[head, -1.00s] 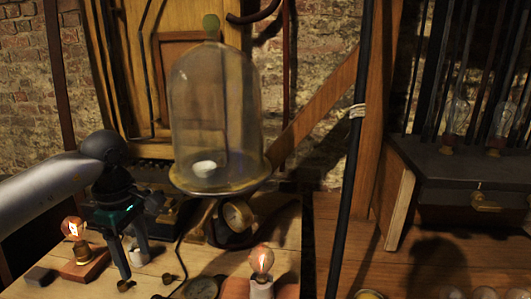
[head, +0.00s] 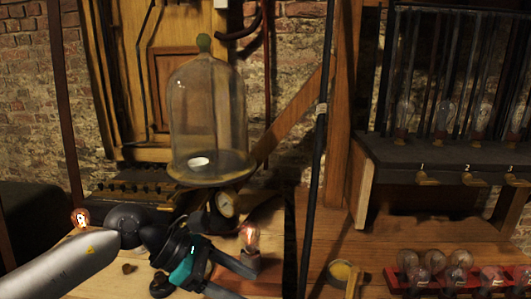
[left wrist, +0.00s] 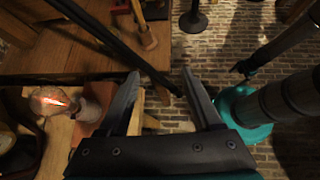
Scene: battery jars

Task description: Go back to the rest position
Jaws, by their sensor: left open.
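My left gripper (head: 240,283) is open, with nothing between its fingers. In the head view it is low in front of the bell jar (head: 207,115), its fingers pointing right and down. The fingers pass close to a lit bulb (head: 250,237) on a pale socket at the bench's front; whether they touch cannot be told. In the left wrist view the open fingers (left wrist: 160,85) hang over the bench edge and brick floor, with the lit bulb (left wrist: 50,100) to their left.
A dark pole (head: 318,150) stands right of the left gripper. Further right are a yellow-filled tin (head: 344,273), a red rack of bulbs (head: 445,278) and a dark shelf (head: 440,160) with numbered hooks. Another lit bulb (head: 80,217) stands behind my left arm.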

